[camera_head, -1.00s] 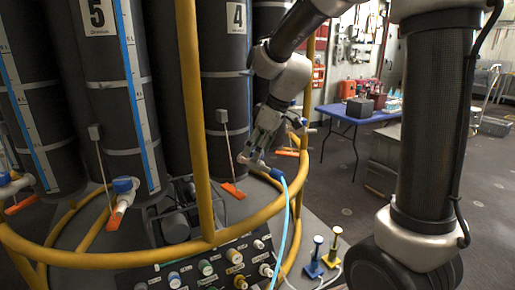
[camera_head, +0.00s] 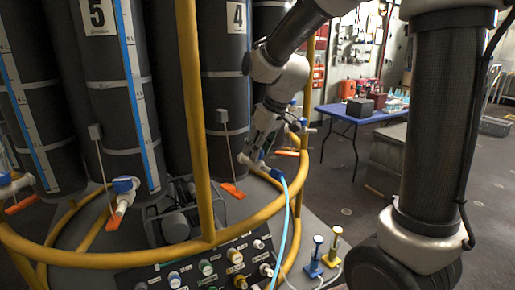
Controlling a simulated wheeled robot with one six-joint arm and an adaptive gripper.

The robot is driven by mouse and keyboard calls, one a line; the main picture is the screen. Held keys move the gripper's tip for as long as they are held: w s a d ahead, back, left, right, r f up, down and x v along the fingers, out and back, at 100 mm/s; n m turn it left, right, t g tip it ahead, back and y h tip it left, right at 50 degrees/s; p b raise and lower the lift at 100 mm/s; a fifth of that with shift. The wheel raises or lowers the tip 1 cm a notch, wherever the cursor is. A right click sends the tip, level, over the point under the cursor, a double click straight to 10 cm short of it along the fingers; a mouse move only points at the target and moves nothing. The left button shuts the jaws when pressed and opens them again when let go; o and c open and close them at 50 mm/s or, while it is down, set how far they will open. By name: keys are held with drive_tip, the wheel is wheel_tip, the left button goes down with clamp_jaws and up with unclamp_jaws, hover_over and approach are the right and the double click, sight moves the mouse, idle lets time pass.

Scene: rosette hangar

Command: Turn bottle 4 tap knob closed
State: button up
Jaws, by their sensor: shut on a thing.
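Bottle 4 (camera_head: 222,95) is a tall dark cylinder with a white "4" label and a blue level strip, standing behind the yellow rail. Its white tap (camera_head: 244,159) sticks out low at the front right, with a light blue hose (camera_head: 284,200) running down from its blue end (camera_head: 275,173). My gripper (camera_head: 256,152) reaches down from above right and is shut on the tap's knob. The fingers hide most of the knob, so its exact turn angle cannot be told.
A yellow tubular rail (camera_head: 130,258) curves around the bottles, with a yellow post (camera_head: 192,110) left of bottle 4. Bottle 5 (camera_head: 88,130) has its own blue-knobbed tap (camera_head: 123,186). A connector panel (camera_head: 205,268) sits below. A blue table (camera_head: 350,119) stands behind right.

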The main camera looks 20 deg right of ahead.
drive_tip(key=o, duration=1)
drive_tip(key=shift+r, duration=0.1)
drive_tip(key=v, duration=1.1)
drive_tip(key=shift+s+d+r, duration=0.15)
drive_tip(key=shift+d+r, duration=0.05)
drive_tip(key=shift+r, duration=0.15)
drive_tip(key=s+d+f+m+h, duration=0.1)
drive_tip(key=s+d+f+m, duration=0.1)
drive_tip(key=s+d, duration=0.2)
drive_tip(key=s+d+f+m, duration=0.2)
drive_tip(key=s+d, duration=0.2)
drive_tip(key=s, duration=0.6)
drive_tip(key=s+d+f+m+h, duration=0.1)
drive_tip(key=s+d+f+m, duration=0.1)
drive_tip(key=s, duration=0.5)
drive_tip(key=shift+d+m+t+h, duration=0.35)
drive_tip(key=shift+d+m, duration=0.25)
drive_tip(key=shift+d, duration=0.5)
